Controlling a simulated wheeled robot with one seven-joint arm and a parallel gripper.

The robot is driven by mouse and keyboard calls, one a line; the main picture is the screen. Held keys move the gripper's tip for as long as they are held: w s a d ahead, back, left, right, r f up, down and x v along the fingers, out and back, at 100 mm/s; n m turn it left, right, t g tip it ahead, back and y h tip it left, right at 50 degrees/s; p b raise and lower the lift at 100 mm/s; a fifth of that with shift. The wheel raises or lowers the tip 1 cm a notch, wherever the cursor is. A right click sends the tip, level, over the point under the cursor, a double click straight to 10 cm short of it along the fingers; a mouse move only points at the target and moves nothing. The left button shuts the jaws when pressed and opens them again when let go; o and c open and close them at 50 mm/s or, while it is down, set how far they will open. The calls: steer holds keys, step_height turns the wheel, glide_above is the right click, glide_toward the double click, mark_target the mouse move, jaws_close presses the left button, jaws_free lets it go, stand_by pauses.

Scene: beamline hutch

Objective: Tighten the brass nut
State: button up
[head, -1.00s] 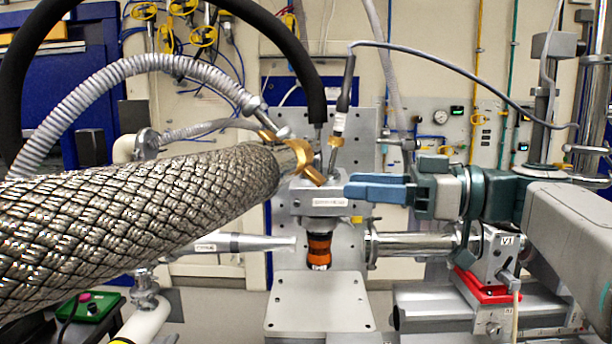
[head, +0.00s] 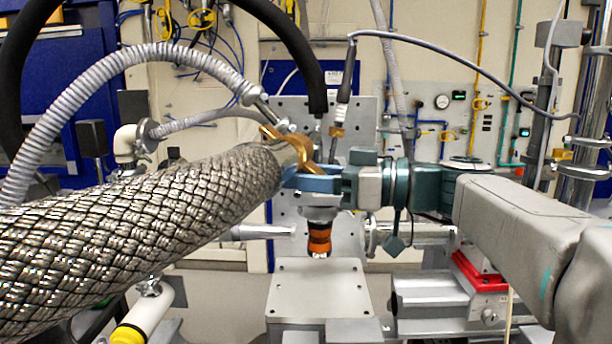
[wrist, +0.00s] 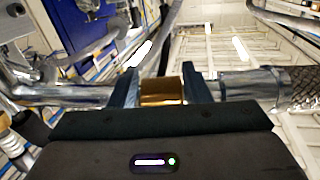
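The brass nut (head: 290,146) has wing-like arms and sits at the end of the thick braided hose (head: 150,218). My gripper (head: 311,180) has its blue fingers at the lower part of the brass, coming in from the right. In the wrist view, a brass surface (wrist: 162,90) fills the space between my two fingers (wrist: 162,86). I cannot tell whether the fingers press on it or only stand around it. My fingers hide part of the grey fitting below the nut.
A grey corrugated hose (head: 150,55) and a black hose (head: 300,50) arch above the nut. A thin cable with a connector (head: 343,105) hangs just right of it. Below are an orange-banded piece (head: 319,238) and a bare metal plate (head: 318,288).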

mark_target(313, 166)
stand_by(0.3)
steer(key=h, duration=0.1)
steer(key=d+r+g+h, duration=0.1)
steer(key=h, duration=0.1)
steer(key=shift+r+g+h+p, duration=0.1)
steer(key=shift+g+h+p, duration=0.2)
steer(key=shift+p, duration=0.1)
steer(key=h+p, duration=0.1)
steer(key=r+h+p, duration=0.1)
steer(key=g+h+p, duration=0.1)
steer(key=shift+s+d+r, duration=0.15)
steer(key=shift+d+r, duration=0.05)
steer(key=shift+d, duration=0.05)
steer(key=h+p, duration=0.1)
steer(key=r+g+h+p, duration=0.1)
steer(key=h+p, duration=0.2)
steer(key=p, duration=0.1)
steer(key=shift+d+r+n+h, duration=0.15)
steer(key=shift+r+n+h, duration=0.15)
steer(key=h+p, duration=0.1)
steer(key=p, duration=0.1)
steer(key=shift+r+g+h+p, duration=0.15)
steer(key=shift+g+h+p, duration=0.25)
steer(key=shift+h+p, duration=0.5)
steer(key=shift+p, duration=0.05)
steer(key=o, duration=0.7)
